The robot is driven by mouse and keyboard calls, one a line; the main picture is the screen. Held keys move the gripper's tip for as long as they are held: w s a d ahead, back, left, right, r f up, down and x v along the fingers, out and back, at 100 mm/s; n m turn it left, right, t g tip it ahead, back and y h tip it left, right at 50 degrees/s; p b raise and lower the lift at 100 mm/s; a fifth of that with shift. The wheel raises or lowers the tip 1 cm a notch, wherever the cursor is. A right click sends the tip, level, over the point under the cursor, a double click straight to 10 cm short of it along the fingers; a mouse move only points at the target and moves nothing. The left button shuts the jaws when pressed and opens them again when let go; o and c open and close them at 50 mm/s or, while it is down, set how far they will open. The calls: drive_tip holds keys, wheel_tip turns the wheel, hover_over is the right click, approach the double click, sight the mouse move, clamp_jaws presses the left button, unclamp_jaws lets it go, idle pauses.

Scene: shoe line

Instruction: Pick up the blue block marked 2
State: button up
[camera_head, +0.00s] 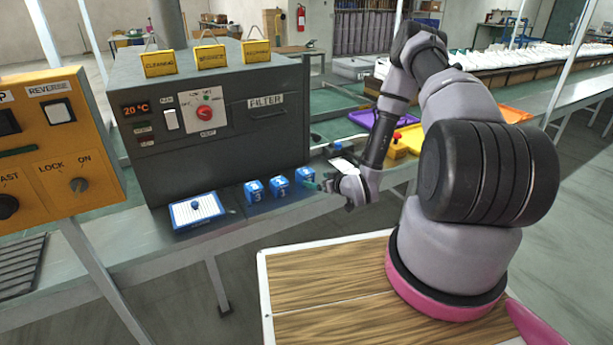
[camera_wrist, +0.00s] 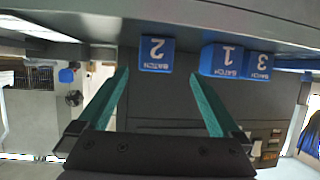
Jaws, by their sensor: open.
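The blue block marked 2 (camera_wrist: 156,55) shows upside down in the wrist view, centred between my fingertips. In the head view it is the rightmost of three blue blocks (camera_head: 304,174), on the grey bench in front of the dark machine. My gripper (camera_wrist: 160,74) is open, with its two teal fingers spread on either side of the block in the picture and nothing held. In the head view my gripper (camera_head: 316,185) is just right of the block, partly hidden by my wrist. I cannot tell whether the fingertips reach past the block's near face.
Blue block 1 (camera_wrist: 222,60) and block 3 (camera_wrist: 258,65) stand beside block 2.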

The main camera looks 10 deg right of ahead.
sight(305, 175)
drive_tip(key=x, duration=1)
drive_tip(key=shift+w+d+r, duration=0.1)
drive_tip(key=shift+d, duration=0.25)
drive_tip(key=c, duration=1.5)
